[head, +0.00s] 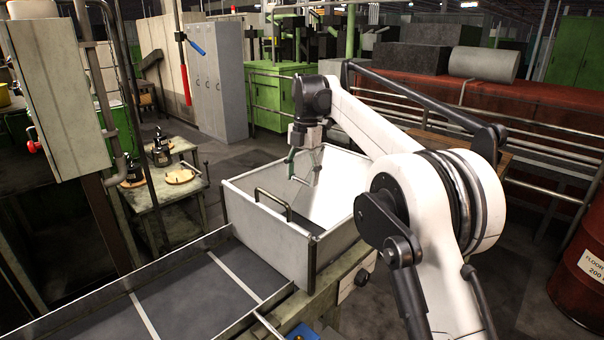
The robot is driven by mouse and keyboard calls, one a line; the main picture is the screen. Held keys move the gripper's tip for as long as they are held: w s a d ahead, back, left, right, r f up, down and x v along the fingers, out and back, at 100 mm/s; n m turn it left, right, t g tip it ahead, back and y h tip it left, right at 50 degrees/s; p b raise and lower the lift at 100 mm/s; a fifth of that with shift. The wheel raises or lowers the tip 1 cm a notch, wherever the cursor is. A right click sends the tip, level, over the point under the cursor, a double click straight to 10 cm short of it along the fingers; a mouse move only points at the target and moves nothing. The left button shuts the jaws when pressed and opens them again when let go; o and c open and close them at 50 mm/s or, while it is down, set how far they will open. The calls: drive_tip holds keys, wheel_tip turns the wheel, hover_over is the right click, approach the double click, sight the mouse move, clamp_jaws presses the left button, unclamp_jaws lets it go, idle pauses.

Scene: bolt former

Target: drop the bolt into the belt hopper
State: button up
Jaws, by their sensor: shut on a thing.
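The belt hopper (262,238) is a white open-topped metal box with sloping inner walls, standing at the upper end of the belt. My gripper (302,181) points down over the hopper's open top, near its middle in the picture. Its fingers are shut on the bolt. The bolt is too small and too much hidden by the fingers to make out clearly.
A dark belt (190,305) with light cross strips runs from the hopper to the lower left. A metal handle (272,203) stands up at the hopper's near side. A small table (170,190) with bottles is at left. A red drum (580,265) stands at right.

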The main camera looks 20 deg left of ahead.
drive_tip(key=shift+f+b, duration=0.65)
drive_tip(key=shift+f, duration=0.65)
drive_tip(key=o, duration=1.2)
drive_tip(key=shift+o, duration=0.2)
drive_tip(key=shift+r, duration=0.1)
wheel_tip(320, 180, up, 7)
drive_tip(key=shift+w+d+r, duration=0.15)
drive_tip(key=shift+w+r, duration=0.05)
drive_tip(key=shift+w, duration=0.25)
